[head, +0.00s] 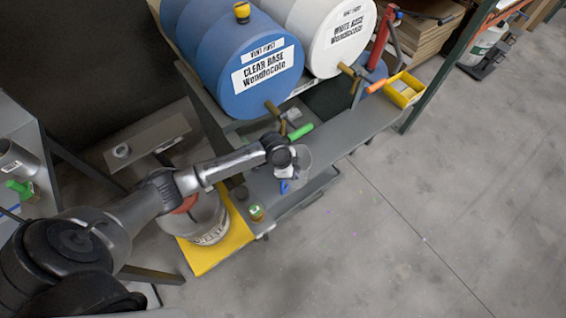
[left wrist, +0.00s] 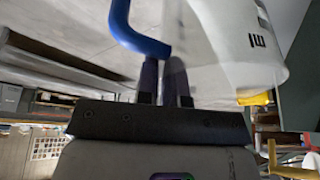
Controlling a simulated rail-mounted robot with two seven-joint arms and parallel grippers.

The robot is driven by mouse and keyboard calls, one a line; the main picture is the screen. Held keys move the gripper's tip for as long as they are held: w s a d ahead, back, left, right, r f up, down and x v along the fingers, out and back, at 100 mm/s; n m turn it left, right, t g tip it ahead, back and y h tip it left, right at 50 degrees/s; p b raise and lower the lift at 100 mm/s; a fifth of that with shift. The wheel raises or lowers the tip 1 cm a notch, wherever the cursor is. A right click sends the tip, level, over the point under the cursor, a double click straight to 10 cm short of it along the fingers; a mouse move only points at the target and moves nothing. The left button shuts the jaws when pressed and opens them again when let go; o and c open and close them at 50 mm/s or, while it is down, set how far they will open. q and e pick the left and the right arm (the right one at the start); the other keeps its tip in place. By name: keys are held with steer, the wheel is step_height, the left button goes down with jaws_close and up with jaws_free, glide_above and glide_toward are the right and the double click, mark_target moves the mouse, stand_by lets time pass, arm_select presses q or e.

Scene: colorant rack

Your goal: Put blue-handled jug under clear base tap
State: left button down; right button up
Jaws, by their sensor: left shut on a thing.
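The blue-handled jug (head: 304,157) is clear and hangs from my left gripper (head: 287,170) at the shelf's front edge, below and right of the clear base tap (head: 276,110) in the picture. In the left wrist view, the fingers (left wrist: 164,82) are shut at the blue handle (left wrist: 138,36), beside the jug's translucent wall (left wrist: 225,45). The tap is on the front of the blue drum (head: 250,85) labelled CLEAR BASE. I cannot tell whether the jug's bottom touches the shelf. My right gripper is not in view.
A green-handled item (head: 300,132) lies on the grey shelf (head: 345,128) close behind the jug. The white drum (head: 335,35) has its own tap (head: 350,73). A yellow bin (head: 405,90) sits at the shelf's right. A small jar (head: 256,212) stands front left. The floor at right is clear.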

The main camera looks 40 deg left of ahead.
arm_select(q)
steer(key=a, duration=0.1)
steer(key=a+f+b, duration=0.1)
steer(key=a, duration=0.1)
steer(key=w+a, duration=0.1)
steer(key=a, duration=0.1)
steer(key=shift+a+f, duration=0.25)
steer(key=shift+f, duration=0.05)
steer(key=c, duration=1.2)
jaws_free()
steer(key=shift+w, duration=0.1)
steer(key=shift+a+r, duration=0.1)
steer(key=shift+r, duration=0.05)
